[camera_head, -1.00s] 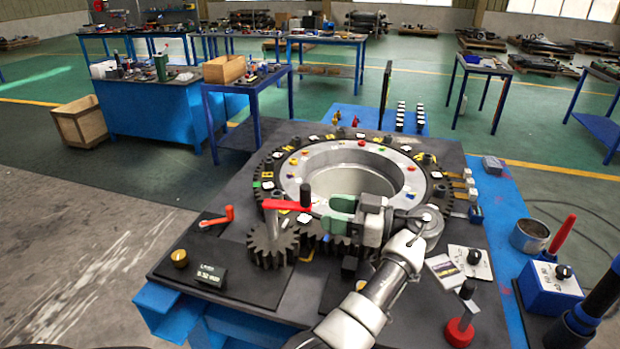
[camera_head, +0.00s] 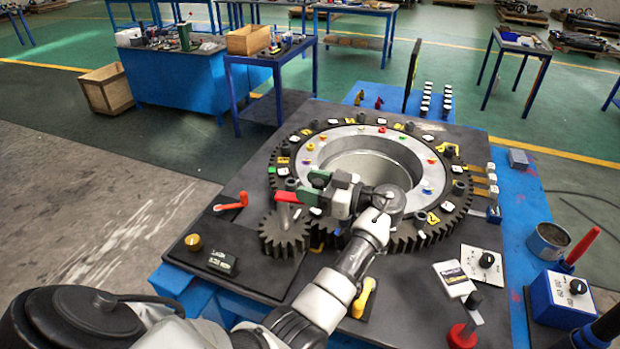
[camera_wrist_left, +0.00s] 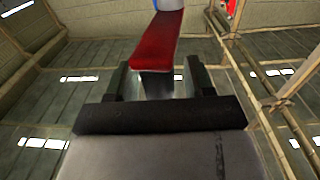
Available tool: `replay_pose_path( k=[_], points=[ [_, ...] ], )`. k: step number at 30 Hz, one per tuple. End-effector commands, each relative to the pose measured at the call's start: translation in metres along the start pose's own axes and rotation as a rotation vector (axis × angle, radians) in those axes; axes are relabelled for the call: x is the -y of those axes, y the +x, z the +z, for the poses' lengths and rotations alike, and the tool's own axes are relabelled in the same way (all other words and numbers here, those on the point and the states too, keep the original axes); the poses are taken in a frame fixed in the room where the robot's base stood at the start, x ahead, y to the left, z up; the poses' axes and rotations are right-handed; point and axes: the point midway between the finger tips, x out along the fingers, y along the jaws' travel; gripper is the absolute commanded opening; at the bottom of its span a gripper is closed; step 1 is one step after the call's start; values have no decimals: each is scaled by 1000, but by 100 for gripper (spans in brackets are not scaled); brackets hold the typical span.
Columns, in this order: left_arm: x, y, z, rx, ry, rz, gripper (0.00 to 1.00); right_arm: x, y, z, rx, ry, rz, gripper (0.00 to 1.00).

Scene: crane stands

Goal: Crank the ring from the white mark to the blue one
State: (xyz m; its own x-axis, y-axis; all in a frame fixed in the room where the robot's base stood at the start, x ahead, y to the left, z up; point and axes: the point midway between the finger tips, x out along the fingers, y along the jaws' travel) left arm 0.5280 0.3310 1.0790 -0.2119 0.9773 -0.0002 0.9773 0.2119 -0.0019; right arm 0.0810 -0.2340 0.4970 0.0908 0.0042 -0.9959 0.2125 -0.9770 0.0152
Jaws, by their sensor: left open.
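The red crank (camera_head: 286,196) with its dark upright knob (camera_head: 291,185) sits above a small dark gear (camera_head: 284,234). The small gear is at the front left of the large toothed ring (camera_head: 452,205), which carries white, yellow, red, green and blue markers; a blue one (camera_head: 427,191) shows on the inner right. My left gripper (camera_head: 316,188) has green fingers, is open and is just right of the crank. In the left wrist view the crank's red arm (camera_wrist_left: 155,45) appears between my left fingers (camera_wrist_left: 163,82); contact cannot be told. My right gripper is not in view.
A red lever (camera_head: 232,204) and a yellow knob (camera_head: 193,242) are left of the gear. A grey can (camera_head: 548,241) and a blue box with a dial (camera_head: 562,298) stand at right. A red-based lever (camera_head: 466,330) is at front right.

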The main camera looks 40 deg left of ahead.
Motion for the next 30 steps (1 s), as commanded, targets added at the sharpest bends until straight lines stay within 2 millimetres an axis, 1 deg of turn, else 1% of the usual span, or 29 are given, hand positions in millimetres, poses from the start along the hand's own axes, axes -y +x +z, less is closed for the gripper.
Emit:
replay_pose_path(
  k=[1, 3, 10, 11, 18, 21, 26, 30],
  points=[
    [0, 3, -1, 0, 0, 0, 53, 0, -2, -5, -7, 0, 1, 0],
    [0, 5, 0, 0, -1, 0, 53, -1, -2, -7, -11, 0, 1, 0],
    [0, 5, 0, 0, -1, 0, 53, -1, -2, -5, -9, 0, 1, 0],
    [0, 5, 0, 0, -1, 0, 50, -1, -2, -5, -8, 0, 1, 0],
    [0, 5, 0, 0, -1, 0, 13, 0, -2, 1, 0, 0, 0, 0],
    [0, 5, 0, 0, -1, 0, 0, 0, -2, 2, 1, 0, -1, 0],
    [0, 5, 0, 0, -1, 1, 0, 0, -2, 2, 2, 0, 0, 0],
    [-2, 6, 1, 0, -3, 11, 0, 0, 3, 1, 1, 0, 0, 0]
  ],
)
